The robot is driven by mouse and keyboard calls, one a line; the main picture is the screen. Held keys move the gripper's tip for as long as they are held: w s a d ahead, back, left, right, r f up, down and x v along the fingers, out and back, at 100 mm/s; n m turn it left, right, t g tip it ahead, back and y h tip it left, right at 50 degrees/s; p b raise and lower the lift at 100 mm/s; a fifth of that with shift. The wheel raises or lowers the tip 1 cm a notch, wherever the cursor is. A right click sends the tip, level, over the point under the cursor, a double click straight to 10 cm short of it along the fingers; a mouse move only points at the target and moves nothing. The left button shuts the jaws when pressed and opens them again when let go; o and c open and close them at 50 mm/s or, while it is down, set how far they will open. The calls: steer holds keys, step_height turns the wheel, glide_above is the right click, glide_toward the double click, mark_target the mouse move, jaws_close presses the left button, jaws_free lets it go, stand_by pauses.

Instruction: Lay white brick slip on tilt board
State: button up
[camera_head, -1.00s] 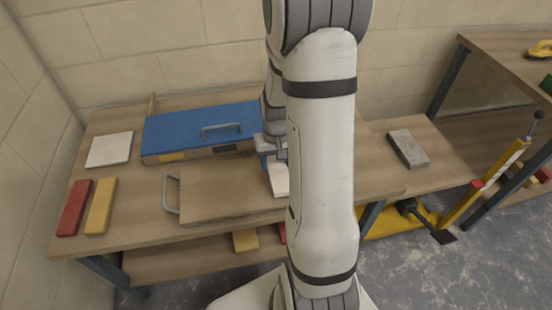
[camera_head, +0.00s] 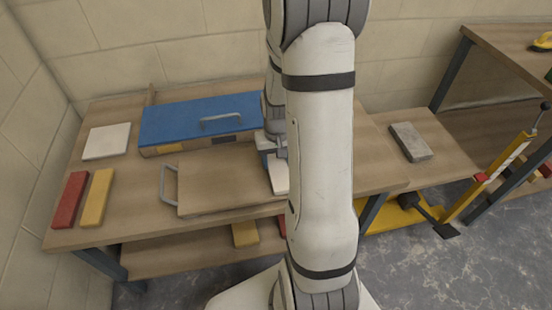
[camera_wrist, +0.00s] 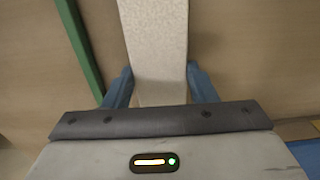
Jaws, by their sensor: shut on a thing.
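The white brick slip (camera_wrist: 157,45) is held between the two blue fingers of my gripper (camera_wrist: 158,88) in the wrist view, its length pointing away from the palm. In the head view a part of the slip (camera_head: 279,175) shows over the right part of a wooden board with a grey handle (camera_head: 215,190), which looks like the tilt board. My arm hides the rest of the slip and the board's right end. I cannot tell whether the slip touches the board.
A blue-lidded case (camera_head: 185,120) stands behind the board. A white square tile (camera_head: 107,141), a red slip (camera_head: 70,200) and a yellow slip (camera_head: 97,198) lie at left. A grey block (camera_head: 410,141) lies on the right bench. A green strip (camera_wrist: 80,45) runs beside the held slip.

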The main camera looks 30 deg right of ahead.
steer(key=shift+f, duration=0.2)
steer(key=o, duration=1.3)
steer(key=shift+o, duration=0.2)
steer(key=shift+r+p, duration=0.75)
steer(key=shift+r, duration=3.25)
steer(key=s+a+r+n+t+p, duration=0.1)
steer(key=s+a+r+p, duration=0.3)
steer(key=r, duration=0.4)
steer(key=s+a+r+n+p, duration=0.1)
steer(key=s+a+r+p, duration=0.3)
steer(key=r, duration=0.5)
steer(key=s+a+r+n+t+p, duration=0.1)
steer(key=s+a+r+p, duration=0.3)
steer(key=r, duration=0.5)
steer(key=shift+s+a+r+t+p, duration=0.25)
steer(key=shift+s+t+p, duration=0.1)
steer(key=shift+p, duration=0.15)
